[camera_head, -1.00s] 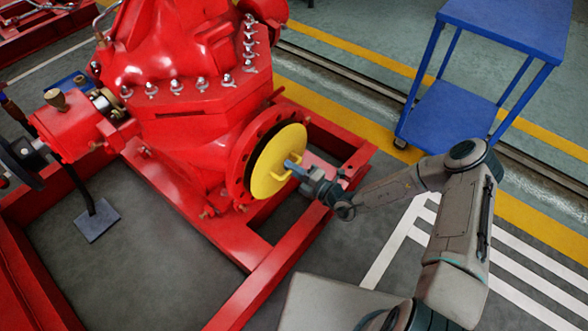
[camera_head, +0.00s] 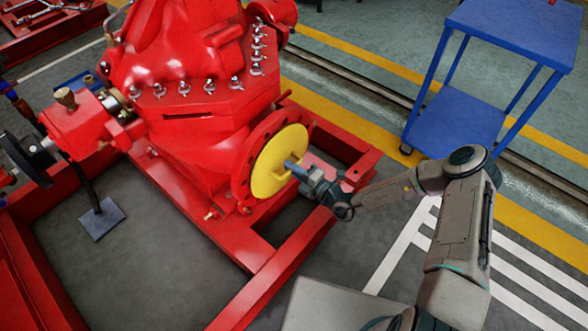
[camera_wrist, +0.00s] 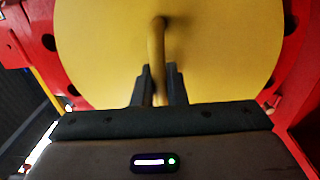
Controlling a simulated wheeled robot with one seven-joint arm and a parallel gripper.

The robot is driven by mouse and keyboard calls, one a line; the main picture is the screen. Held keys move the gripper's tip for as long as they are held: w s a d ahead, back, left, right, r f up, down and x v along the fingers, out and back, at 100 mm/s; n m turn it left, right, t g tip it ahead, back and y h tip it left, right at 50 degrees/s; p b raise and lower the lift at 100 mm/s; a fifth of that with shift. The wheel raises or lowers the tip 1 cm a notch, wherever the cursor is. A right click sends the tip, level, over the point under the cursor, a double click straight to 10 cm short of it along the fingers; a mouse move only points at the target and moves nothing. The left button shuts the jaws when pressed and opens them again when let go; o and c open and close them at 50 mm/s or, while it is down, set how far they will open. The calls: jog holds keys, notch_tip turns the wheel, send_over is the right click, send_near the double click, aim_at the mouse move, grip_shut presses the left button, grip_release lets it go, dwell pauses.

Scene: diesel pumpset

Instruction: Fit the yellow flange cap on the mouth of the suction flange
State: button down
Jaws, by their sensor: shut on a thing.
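The yellow flange cap (camera_head: 275,172) is a round disc with a bar handle. It sits at the face of the red suction flange (camera_head: 243,183) on the pump's near right side, covering the mouth. In the head view the flange's bolt-hole ring shows around the cap. My gripper (camera_head: 295,168) is shut on the cap's handle. In the wrist view the fingers (camera_wrist: 159,85) close on the yellow handle (camera_wrist: 157,45), and the cap's face (camera_wrist: 215,45) fills the upper picture. Whether the cap is fully seated cannot be told; the mouth is hidden behind it.
The red base frame (camera_head: 265,285) runs below and beside the flange. A blue trolley (camera_head: 455,120) stands at the upper right. The floor between the frame and the trolley, with yellow and white stripes, is mostly free.

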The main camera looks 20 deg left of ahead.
jog(key=shift+w+a+r, duration=0.1)
jog(key=shift+w+a, duration=0.05)
jog(key=shift+a, duration=0.2)
jog(key=c, duration=1.4)
grip_release()
jog(key=o, duration=0.5)
jog(key=p+v, duration=0.2)
jog(key=v, duration=0.5)
jog(key=shift+d, duration=0.25)
